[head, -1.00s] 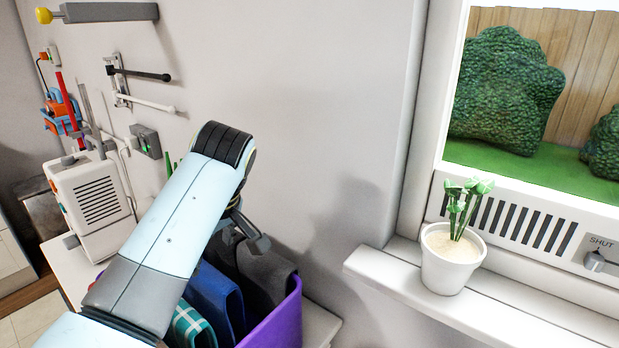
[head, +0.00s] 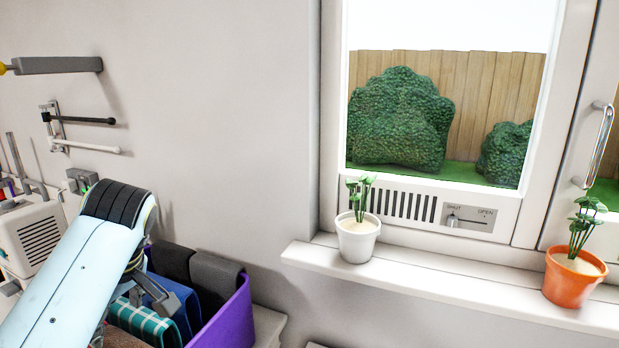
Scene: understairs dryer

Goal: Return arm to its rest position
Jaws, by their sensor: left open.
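My left arm comes in from the lower left in the head view, with its light blue link and black ribbed joint in front of the wall. My left gripper (head: 128,290) shows in part below that joint, open, over the near side of a purple bin (head: 232,312). The arm hides much of the gripper and of the bin's left part. Folded cloths stand in the bin: a dark grey one (head: 214,270), a blue one (head: 178,305) and a teal checked one (head: 140,322). I see nothing held in the gripper. My right gripper is not in view.
A white sill (head: 430,285) runs under the window at right, with a white potted plant (head: 358,240) and an orange potted plant (head: 573,278) on it. A white vented machine (head: 38,236) stands at left. Wall rods (head: 85,120) stick out above it.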

